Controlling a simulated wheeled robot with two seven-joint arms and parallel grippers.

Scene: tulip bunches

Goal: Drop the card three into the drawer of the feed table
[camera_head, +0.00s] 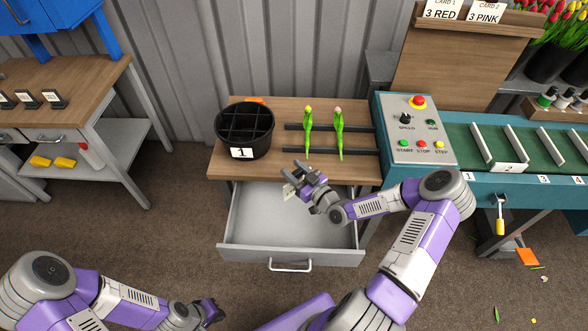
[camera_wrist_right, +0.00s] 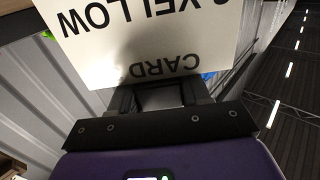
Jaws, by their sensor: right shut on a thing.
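The feed table (camera_head: 265,108) has its drawer (camera_head: 260,222) pulled open, and the visible part of the drawer floor is bare. My left gripper (camera_head: 214,310) is low at the bottom of the head view, away from the table and apart from everything. Its finger gap is too small to judge.
A black divided bucket (camera_head: 244,128) labelled 1 and two tulips (camera_head: 308,130) on dark rails are on the tabletop. A control panel (camera_head: 412,125) and conveyor (camera_head: 510,150) stand at right. Cards for red and pink (camera_head: 443,9) stand on a wooden rack. Floor before the drawer is clear.

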